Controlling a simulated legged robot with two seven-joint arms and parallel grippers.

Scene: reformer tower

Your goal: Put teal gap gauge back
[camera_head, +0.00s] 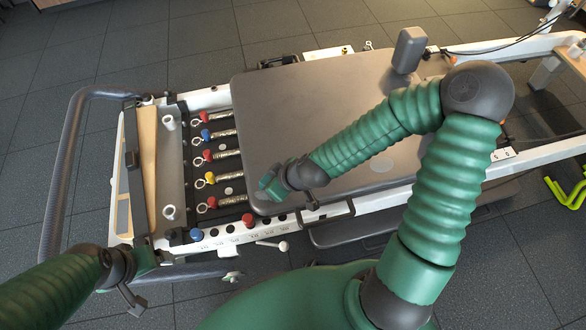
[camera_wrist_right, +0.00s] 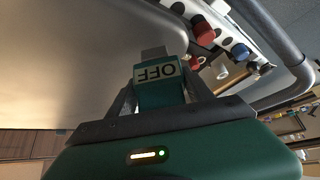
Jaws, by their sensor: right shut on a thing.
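The teal gap gauge (camera_wrist_right: 160,92) is a small teal block with an upside-down "OFF" label and a grey tip, seen in the right wrist view. My right gripper (camera_wrist_right: 160,100) is shut on it, one finger on each side. In the head view my right gripper (camera_head: 276,186) is over the left part of the grey carriage pad (camera_head: 300,100), with the teal gauge at its tip; whether it touches the pad I cannot tell. My left gripper (camera_head: 140,281) is at the lower left, near the frame's front corner. Its fingers are too unclear to read.
Several springs with coloured ends (camera_head: 226,151) lie left of the pad. A blue knob (camera_head: 196,235) and a red knob (camera_head: 247,220) stand on the front white rail (camera_head: 225,237). A curved grey bar (camera_head: 62,170) is at far left.

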